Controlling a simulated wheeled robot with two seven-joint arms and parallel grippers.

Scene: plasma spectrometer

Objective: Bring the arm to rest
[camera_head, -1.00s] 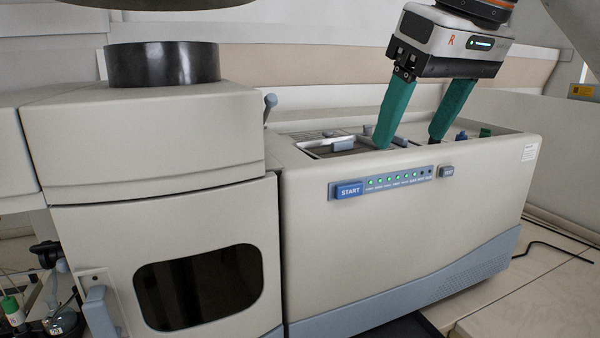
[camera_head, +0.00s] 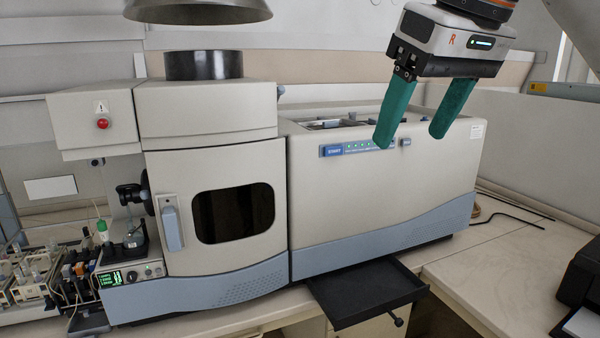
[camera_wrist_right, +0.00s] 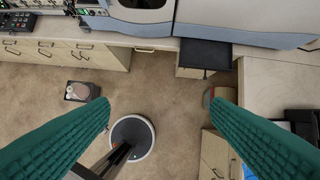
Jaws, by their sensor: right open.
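My right gripper (camera_head: 413,142) hangs at the upper right of the head view, with its two green fingers spread apart and nothing between them. In the head view it overlaps the right part of the spectrometer (camera_head: 380,205). My left gripper is in neither view.
A black pull-out tray (camera_head: 365,293) juts from under the spectrometer; it also shows in the wrist view (camera_wrist_right: 206,53). A dark device (camera_head: 580,275) stands at the right edge. Glassware and tubing (camera_head: 50,270) crowd the left bench.

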